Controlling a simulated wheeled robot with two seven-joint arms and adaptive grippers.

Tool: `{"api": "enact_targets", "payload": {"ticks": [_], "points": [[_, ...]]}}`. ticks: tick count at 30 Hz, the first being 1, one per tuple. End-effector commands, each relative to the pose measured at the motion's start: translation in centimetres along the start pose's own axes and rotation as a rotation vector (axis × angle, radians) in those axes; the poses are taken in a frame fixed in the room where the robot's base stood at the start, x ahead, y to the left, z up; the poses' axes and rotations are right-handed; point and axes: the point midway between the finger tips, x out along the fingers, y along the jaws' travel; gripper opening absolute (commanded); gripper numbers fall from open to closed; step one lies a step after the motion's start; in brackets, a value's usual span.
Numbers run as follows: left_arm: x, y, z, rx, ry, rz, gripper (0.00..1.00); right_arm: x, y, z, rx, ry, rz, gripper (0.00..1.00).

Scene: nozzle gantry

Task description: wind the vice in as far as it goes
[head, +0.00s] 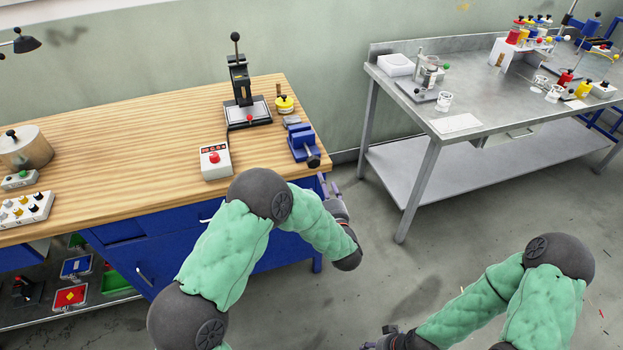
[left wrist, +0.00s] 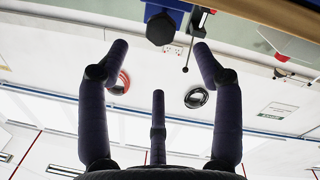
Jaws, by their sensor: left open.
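The blue vice (head: 301,140) sits at the right front corner of the wooden bench. Its dark round knob (head: 314,162) points out over the bench edge. My left gripper (head: 329,185) is just off that corner, in front of the knob and apart from it. In the left wrist view the gripper (left wrist: 161,47) has its fingers spread and nothing between them. The knob (left wrist: 161,28) shows beyond the fingertips, roughly centred, with the blue vice body (left wrist: 168,6) behind it. My right gripper (head: 385,338) is at the bottom edge, mostly cut off.
The wooden bench (head: 120,150) also holds a black press (head: 240,85), a yellow pot (head: 284,104) and a white box with a red button (head: 215,160), left of or behind the vice. A metal table (head: 480,90) stands to the right. Floor between them is clear.

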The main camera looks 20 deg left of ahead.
Motion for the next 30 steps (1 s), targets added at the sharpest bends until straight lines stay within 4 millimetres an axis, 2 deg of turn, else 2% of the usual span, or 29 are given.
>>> {"api": "enact_targets", "payload": {"ticks": [5,15,19,24,30], "points": [[1.5,0.0,-0.2,-0.006,0.011,-0.003,0.66,0.4,0.1,-0.1,-0.001,0.001,0.000,0.52],[7.3,-0.1,-0.1,-0.004,0.009,-0.002,0.66,2.0,0.7,-0.1,0.000,0.001,0.000,0.52],[9.1,-0.1,-0.1,-0.003,0.007,-0.002,0.66,2.5,0.9,-0.1,0.000,0.001,0.000,0.52],[10.4,0.0,-0.1,-0.002,0.005,0.000,0.66,2.7,1.0,-0.1,0.000,0.001,0.000,0.52],[10.8,0.1,-0.2,-0.002,0.006,0.000,0.66,2.8,1.0,-0.1,0.000,0.001,0.000,0.52]]}}
